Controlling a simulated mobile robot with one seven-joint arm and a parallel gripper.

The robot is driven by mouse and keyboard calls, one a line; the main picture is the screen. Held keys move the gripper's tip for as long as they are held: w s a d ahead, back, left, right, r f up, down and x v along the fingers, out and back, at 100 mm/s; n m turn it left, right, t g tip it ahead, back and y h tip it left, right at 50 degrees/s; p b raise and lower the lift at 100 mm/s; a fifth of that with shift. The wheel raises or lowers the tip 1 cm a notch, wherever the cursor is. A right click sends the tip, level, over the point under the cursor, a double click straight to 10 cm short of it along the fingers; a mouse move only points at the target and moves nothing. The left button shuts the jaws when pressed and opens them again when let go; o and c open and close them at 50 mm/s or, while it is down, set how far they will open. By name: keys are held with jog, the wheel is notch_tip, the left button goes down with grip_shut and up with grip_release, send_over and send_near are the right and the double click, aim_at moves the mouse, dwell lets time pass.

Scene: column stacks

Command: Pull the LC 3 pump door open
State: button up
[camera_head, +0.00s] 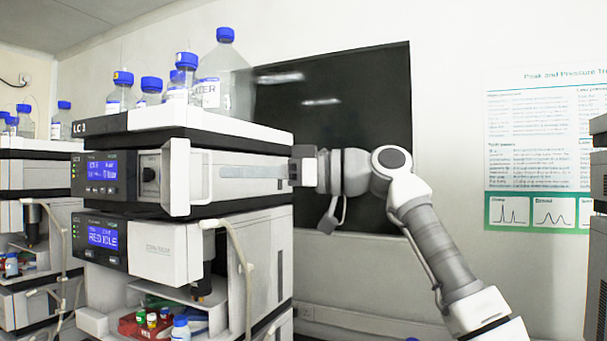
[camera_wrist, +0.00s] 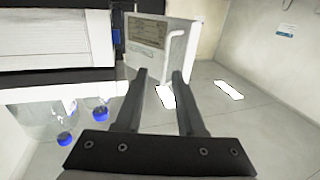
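The LC 3 pump (camera_head: 108,174), with a blue display, sits under the top tray labelled LC 3. Its white door (camera_head: 177,176) stands swung out from the front, showing a dark knob beside it. In the wrist view a white door panel (camera_wrist: 165,45) with a label and a bar handle (camera_wrist: 184,42) stands beyond my fingers. My gripper (camera_head: 302,167) is beside the right side of the stack, pointing left; its fingertips are unclear there. In the wrist view my gripper (camera_wrist: 160,75) has its two fingers apart with nothing held between them.
Blue-capped bottles (camera_head: 225,75) stand on the top tray (camera_head: 160,118). A lower module (camera_head: 165,250) with tubing (camera_head: 240,260) sits below. Another stack (camera_head: 30,180) is at the left. A dark panel (camera_head: 340,110) is on the wall behind my arm.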

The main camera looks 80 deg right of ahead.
jog(key=s, duration=1.2)
jog(key=shift+s+d, duration=0.15)
jog(key=shift+s, duration=0.2)
